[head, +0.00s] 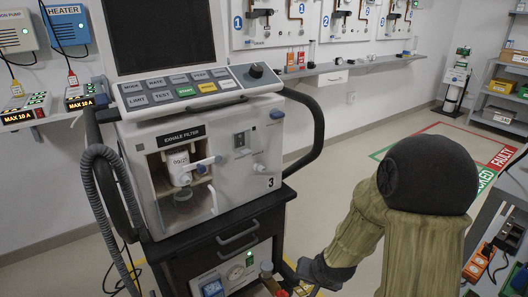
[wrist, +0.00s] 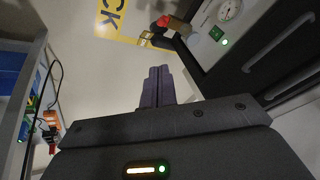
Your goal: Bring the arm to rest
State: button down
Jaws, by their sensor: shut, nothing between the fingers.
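My arm stands at the right of the head view, its dark rounded joint and olive sleeve in front of the floor, with a dark link reaching down towards the ventilator cart. In the wrist view my gripper (wrist: 159,86) has its two dark fingers together, with nothing seen between them. The fingers point over open floor, apart from the cart.
The cart's lower panel with a gauge (wrist: 229,10) lies at the wrist view's upper right. A workbench with orange items (head: 478,262) stands at the head view's right edge. Shelves (head: 500,95) and marked floor zones (head: 487,178) lie behind. Floor between cart and back wall is clear.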

jog(key=s+d+r+n+g+h+p, duration=0.1)
jog(key=s+r+n+p, duration=0.15)
jog(key=s+r, duration=0.4)
jog(key=s+d+r+n+g+p, duration=0.1)
jog(key=s+d+r+g+p, duration=0.15)
jog(key=s+r, duration=0.4)
notch_tip(320, 180, up, 38)
jog(key=w+p, duration=0.2)
jog(key=p, duration=3.5)
jog(key=shift+a+r+t, duration=0.15)
jog(key=shift+a+t, duration=0.2)
jog(key=shift+t, duration=0.1)
jog(key=shift+w, duration=0.15)
